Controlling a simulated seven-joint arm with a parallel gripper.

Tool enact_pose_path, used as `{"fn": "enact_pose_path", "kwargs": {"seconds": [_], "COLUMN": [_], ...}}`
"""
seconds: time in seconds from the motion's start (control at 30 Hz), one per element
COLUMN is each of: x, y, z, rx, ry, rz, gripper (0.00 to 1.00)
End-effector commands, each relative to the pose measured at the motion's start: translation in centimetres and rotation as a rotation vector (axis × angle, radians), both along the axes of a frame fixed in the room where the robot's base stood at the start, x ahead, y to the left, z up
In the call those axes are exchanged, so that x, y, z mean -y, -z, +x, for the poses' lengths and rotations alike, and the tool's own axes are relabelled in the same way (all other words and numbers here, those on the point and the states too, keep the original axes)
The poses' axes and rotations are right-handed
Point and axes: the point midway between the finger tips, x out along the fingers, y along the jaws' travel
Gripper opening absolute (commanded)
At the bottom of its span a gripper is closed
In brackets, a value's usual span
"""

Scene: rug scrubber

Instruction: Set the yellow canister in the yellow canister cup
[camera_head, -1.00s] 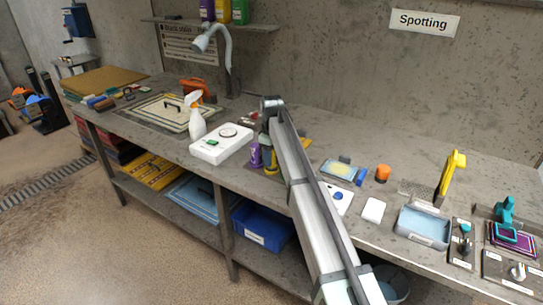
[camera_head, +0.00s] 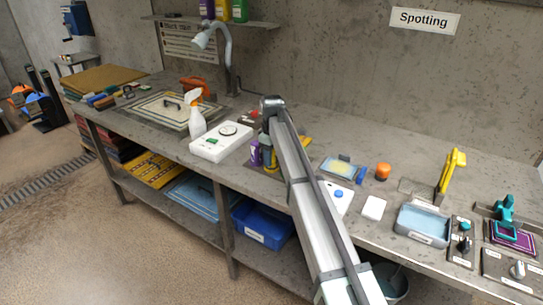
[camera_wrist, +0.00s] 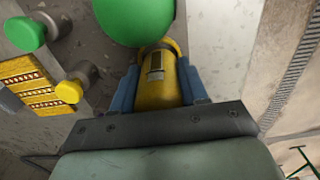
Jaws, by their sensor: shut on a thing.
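In the wrist view my gripper (camera_wrist: 159,80) is shut on the yellow canister (camera_wrist: 158,92), with a blue finger on each side of it. The canister has a small label and a darker band near its far end. In the head view a yellow piece beside my arm (camera_head: 271,158) looks like the same canister, low near the bench front beside a purple bottle (camera_head: 255,153). My arm hides most of the gripper there. I cannot make out the yellow canister cup for certain, nor whether the canister touches it.
A large round green thing (camera_wrist: 134,15) is close beside the canister in the wrist view. A green-capped piece (camera_wrist: 25,34) and a yellow-capped piece (camera_wrist: 69,91) stand to the left. In the head view a white device (camera_head: 221,141) and a spray bottle (camera_head: 196,120) are left of the arm.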

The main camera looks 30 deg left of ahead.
Motion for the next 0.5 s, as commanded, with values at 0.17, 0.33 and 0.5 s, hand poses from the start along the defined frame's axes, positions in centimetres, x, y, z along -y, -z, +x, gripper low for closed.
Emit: {"fn": "enact_pose_path", "kwargs": {"seconds": [0.17, 0.33, 0.5], "x": [0.0, 0.0, 0.0], "y": [0.22, 0.41, 0.61], "z": [0.0, 0.0, 0.0], "rx": [0.0, 0.0, 0.0], "ry": [0.0, 0.0, 0.0], "rz": [0.0, 0.0, 0.0], "gripper": [0.17, 0.17, 0.17]}}
